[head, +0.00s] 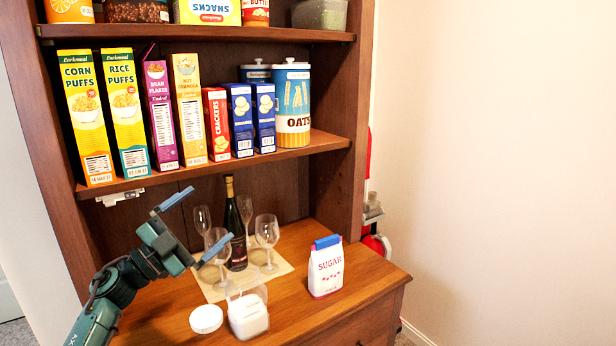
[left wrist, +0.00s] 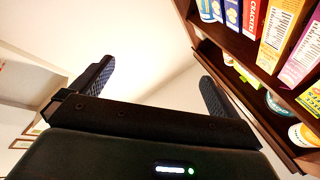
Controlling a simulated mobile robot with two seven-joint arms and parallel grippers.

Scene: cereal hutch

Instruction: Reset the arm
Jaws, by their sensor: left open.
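My left gripper (head: 192,223) is open and empty in the head view, in front of the hutch's lower opening and left of the wine glasses. Its two blue-grey fingers are spread wide, one near the shelf edge and one near a wine glass. In the left wrist view both fingers of the gripper (left wrist: 152,84) stand apart with only pale wall and ceiling between them. My left arm (head: 118,285) comes in from the lower left. My right gripper does not show.
Cereal boxes (head: 88,115) and an oats canister (head: 292,105) stand on the middle shelf (head: 320,143). A wine bottle (head: 236,225) and wine glasses (head: 267,232) stand on a mat. A sugar bag (head: 326,268), a clear container (head: 248,312) and a white lid (head: 206,319) are on the counter.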

